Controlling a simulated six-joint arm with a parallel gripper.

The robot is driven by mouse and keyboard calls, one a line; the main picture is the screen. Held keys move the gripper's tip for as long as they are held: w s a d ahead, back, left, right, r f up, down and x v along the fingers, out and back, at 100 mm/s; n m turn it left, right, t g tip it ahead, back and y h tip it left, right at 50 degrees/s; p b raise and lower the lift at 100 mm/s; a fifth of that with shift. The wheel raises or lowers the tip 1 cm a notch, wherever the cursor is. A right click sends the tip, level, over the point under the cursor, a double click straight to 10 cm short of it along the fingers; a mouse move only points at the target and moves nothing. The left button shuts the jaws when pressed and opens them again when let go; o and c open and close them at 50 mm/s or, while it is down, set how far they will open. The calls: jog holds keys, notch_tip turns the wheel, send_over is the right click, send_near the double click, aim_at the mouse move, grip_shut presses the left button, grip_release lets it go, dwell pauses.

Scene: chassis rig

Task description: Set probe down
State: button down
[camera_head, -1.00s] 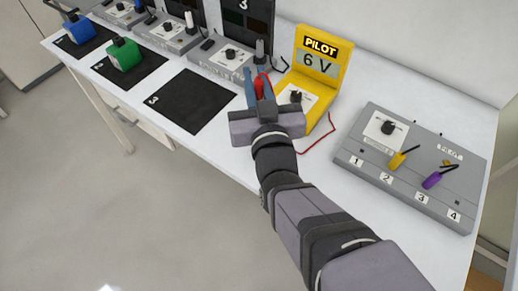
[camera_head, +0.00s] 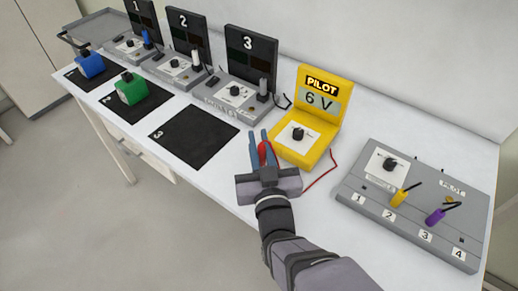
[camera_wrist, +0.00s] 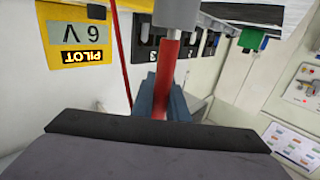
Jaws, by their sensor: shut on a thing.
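The red probe (camera_head: 263,153) is between the blue-grey fingers of my gripper (camera_head: 260,146), which is shut on it. In the wrist view the red shaft of the probe (camera_wrist: 168,75) stands between the fingers (camera_wrist: 160,100), with a grey cylinder above it in the picture. I hold it left of the yellow PILOT meter (camera_head: 310,118), over the front part of the white bench (camera_head: 226,188). The meter shows 6 V. I cannot tell whether the probe touches the bench. A red lead (camera_head: 320,176) runs by the meter.
A grey panel (camera_head: 410,205) with a yellow and a purple plug is at the right. Black mat 3 (camera_head: 195,137) lies empty to the left. A green block (camera_head: 131,88) and a blue block (camera_head: 90,64) stand on farther mats. Grey numbered stations (camera_head: 236,98) line the back.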

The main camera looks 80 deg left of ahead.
jog(key=shift+f, duration=1.6)
jog(key=shift+f, duration=0.15)
jog(key=c, duration=1.7)
grip_release()
jog(key=shift+c, duration=0.2)
jog(key=d+b, duration=0.2)
jog(key=d, duration=1)
jog(key=shift+r, duration=0.2)
